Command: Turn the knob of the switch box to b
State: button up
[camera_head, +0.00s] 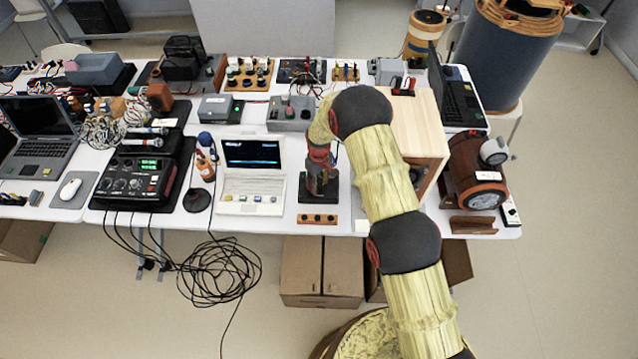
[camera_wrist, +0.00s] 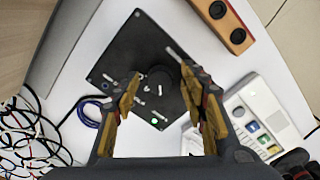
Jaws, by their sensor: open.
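The switch box (camera_wrist: 118,52) is a flat dark box with a round black knob (camera_wrist: 157,77) near its middle, in the wrist view. White marks lie around the knob, and a green light (camera_wrist: 154,121) glows on the box's lower part. I cannot read the letters or tell which mark the knob points to. In the head view the box (camera_head: 305,190) sits near the table's front edge, partly hidden by my gripper (camera_head: 320,186). My gripper (camera_wrist: 160,74) is open above the box, its fingers on either side of the knob. Contact with the knob cannot be told.
A wooden block with two dark holes (camera_head: 318,219) lies in front of the box. A white device with coloured buttons (camera_head: 252,190) stands to its left. A wooden box (camera_head: 418,125) stands to its right. Cables and other equipment crowd the table behind.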

jog(key=shift+c, duration=0.3)
grip_shut()
dwell(0.5)
jog(key=m+b, duration=0.2)
jog(key=m, duration=0.1)
jog(key=shift+f+m+b, duration=0.1)
jog(key=shift+m+b, duration=0.2)
jog(key=shift+b, duration=0.1)
jog(key=m+b, duration=0.2)
jog(key=m, duration=0.3)
jog(key=shift+a, duration=0.1)
dwell(0.3)
grip_release()
jog(key=shift+o, duration=0.3)
